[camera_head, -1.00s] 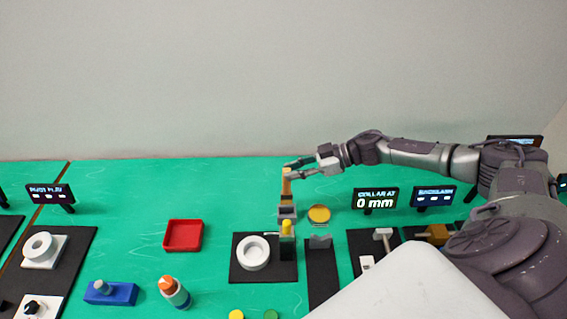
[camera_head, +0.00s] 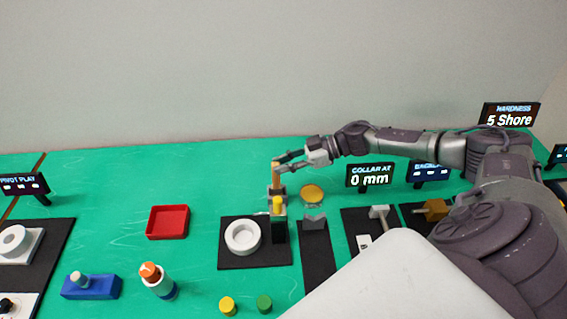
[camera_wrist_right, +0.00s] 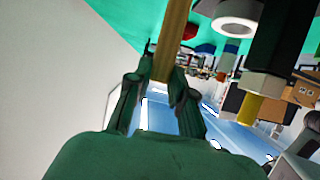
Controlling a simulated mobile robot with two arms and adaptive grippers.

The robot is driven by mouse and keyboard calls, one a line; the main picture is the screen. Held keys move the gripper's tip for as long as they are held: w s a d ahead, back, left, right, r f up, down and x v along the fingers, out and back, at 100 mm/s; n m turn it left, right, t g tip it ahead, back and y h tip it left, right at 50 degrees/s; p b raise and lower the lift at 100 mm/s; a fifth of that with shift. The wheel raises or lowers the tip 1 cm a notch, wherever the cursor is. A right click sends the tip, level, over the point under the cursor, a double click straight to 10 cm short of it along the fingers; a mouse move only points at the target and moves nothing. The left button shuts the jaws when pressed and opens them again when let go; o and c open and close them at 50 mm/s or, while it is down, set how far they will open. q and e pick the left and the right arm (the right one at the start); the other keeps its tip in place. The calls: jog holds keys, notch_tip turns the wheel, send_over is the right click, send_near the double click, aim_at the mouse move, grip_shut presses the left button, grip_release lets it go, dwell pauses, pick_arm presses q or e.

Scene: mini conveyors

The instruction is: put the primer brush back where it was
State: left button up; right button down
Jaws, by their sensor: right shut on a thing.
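My right gripper (camera_head: 277,166) is shut on the upper part of the stick. In the right wrist view the stick (camera_wrist_right: 173,40) runs between the fingers (camera_wrist_right: 160,88). My left gripper is not in view.
A yellow disc (camera_head: 312,192) is to the right. A red tray (camera_head: 168,222) lies left, with clear green table around it.

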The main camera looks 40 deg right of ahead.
jog(key=shift+f+b, duration=0.35)
jog(key=shift+f, duration=0.2)
jog(key=c, duration=0.9)
grip_release()
jog(key=shift+c, duration=0.2)
jog(key=v, duration=1.2)
